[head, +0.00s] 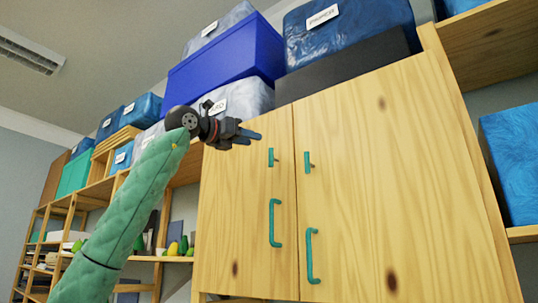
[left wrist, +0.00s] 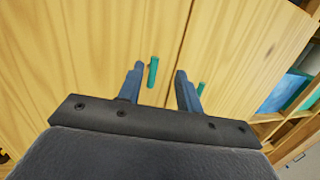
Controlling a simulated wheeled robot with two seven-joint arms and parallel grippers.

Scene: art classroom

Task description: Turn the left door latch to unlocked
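The left door latch (head: 271,157) is a small teal bar, upright, near the inner edge of the left wooden door (head: 240,220). My left gripper (head: 258,136) is just above and left of it in the head view. In the left wrist view the two blue-grey fingers of that gripper (left wrist: 160,82) are spread with nothing held. A teal latch bar (left wrist: 153,71) shows between the fingertips, nearer the left finger and apart from both. The right door latch (head: 308,161) is also upright, and in the wrist view a teal piece (left wrist: 200,88) shows beside the right finger. My right gripper is out of view.
Teal handles (head: 274,223) and (head: 312,256) hang below the latches on the two doors. Boxes, one deep blue (head: 225,55), and wrapped bins stand on top of the cabinet. Open shelves (head: 105,190) lie to the left. The space before the doors is clear.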

